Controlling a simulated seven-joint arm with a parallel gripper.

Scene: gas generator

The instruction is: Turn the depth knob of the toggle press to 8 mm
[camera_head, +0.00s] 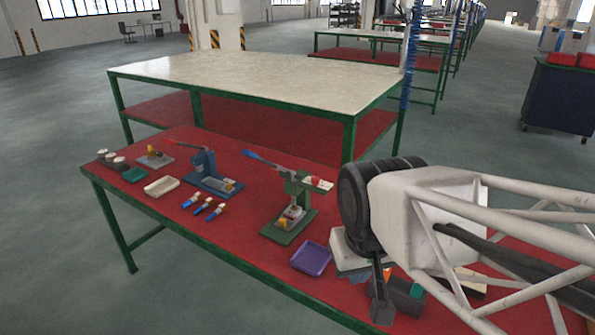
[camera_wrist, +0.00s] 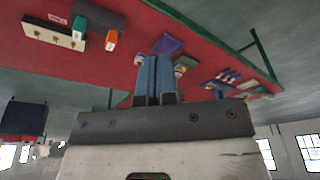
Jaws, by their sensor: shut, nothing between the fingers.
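Two small lever presses stand on the red tabletop (camera_head: 235,225). One is a green press (camera_head: 296,190) with a blue-tipped lever and a red and white part at its head. The other is a blue press (camera_head: 205,168) with a red-tipped lever, farther left. I cannot tell which is the toggle press, and no depth knob or scale can be read. My gripper (camera_head: 382,312) is at the right, pointing down, apart from both presses. In the wrist view its blue-grey fingers (camera_wrist: 155,78) are together and empty, hiding part of what lies behind them.
A purple tray (camera_head: 311,259) lies between the green press and my gripper. A dark block with a teal item (camera_head: 405,295) is close beside my gripper. Several blue and white tubes (camera_head: 203,208) and a cream tray (camera_head: 161,186) lie left. A pale-topped bench (camera_head: 260,80) stands behind.

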